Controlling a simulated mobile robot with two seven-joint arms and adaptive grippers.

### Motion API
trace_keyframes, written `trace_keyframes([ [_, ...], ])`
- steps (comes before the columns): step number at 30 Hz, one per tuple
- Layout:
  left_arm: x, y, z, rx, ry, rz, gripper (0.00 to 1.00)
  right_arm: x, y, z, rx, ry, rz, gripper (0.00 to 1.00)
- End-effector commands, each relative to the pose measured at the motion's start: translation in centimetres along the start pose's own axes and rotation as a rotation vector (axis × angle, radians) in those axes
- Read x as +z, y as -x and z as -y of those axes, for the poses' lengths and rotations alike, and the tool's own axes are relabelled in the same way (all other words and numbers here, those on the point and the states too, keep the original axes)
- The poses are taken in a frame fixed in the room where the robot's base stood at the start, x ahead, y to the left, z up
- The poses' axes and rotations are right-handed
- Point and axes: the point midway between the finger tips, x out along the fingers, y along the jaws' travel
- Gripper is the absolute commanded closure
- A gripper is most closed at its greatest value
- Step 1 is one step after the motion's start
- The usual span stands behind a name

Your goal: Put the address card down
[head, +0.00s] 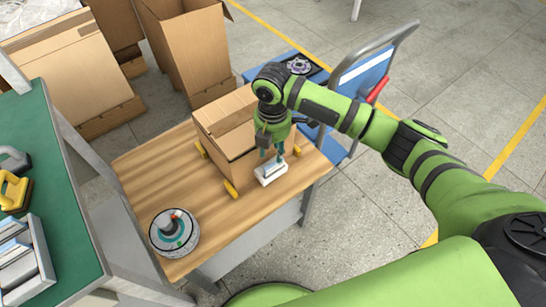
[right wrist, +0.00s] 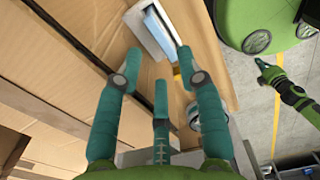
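The carton (head: 230,135) stands on the wooden table (head: 150,170) between yellow corner blocks. A round hub motor (head: 174,232) is at the table's near left. A blue trolley (head: 362,75) stands behind at right. A green bench (head: 60,130) is at left. Bare tabletop lies between motor and carton.

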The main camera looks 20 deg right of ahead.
Motion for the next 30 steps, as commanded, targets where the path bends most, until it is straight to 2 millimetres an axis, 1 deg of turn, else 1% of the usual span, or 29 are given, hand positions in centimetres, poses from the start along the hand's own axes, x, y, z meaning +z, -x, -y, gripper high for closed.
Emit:
trace_keyframes([
  [1, 0.4, 0.2, -0.1, 0.001, 0.001, 0.008, 1.0, 0.0, 1.3, -0.1, 0.003, 0.001, 0.0, 0.62],
  [3, 0.8, 0.3, -0.1, 0.002, 0.001, 0.016, 1.0, 0.0, 2.6, -0.1, 0.003, 0.0, 0.001, 0.62],
  [6, 1.3, 0.4, -0.2, 0.003, 0.002, 0.024, 1.0, 0.0, 3.9, 0.0, 0.0, 0.0, -0.001, 0.62],
  [10, 1.4, 0.5, -0.2, 0.003, 0.002, 0.025, 1.0, 0.0, 5.0, 0.0, -0.001, 0.0, 0.0, 0.62],
  [14, 1.3, 0.5, -0.2, 0.003, 0.002, 0.023, 1.0, 0.0, 5.3, 0.0, -0.001, -0.001, -0.001, 0.62],
  [27, 0.8, 0.4, -0.5, 0.006, 0.003, 0.013, 1.0, 0.0, 5.2, 0.0, -0.002, -0.001, -0.001, 0.62],
  [30, 0.8, 0.4, -0.5, 0.006, 0.003, 0.012, 1.0, -0.6, 4.8, 0.2, 0.002, -0.01, -0.01, 0.62],
])
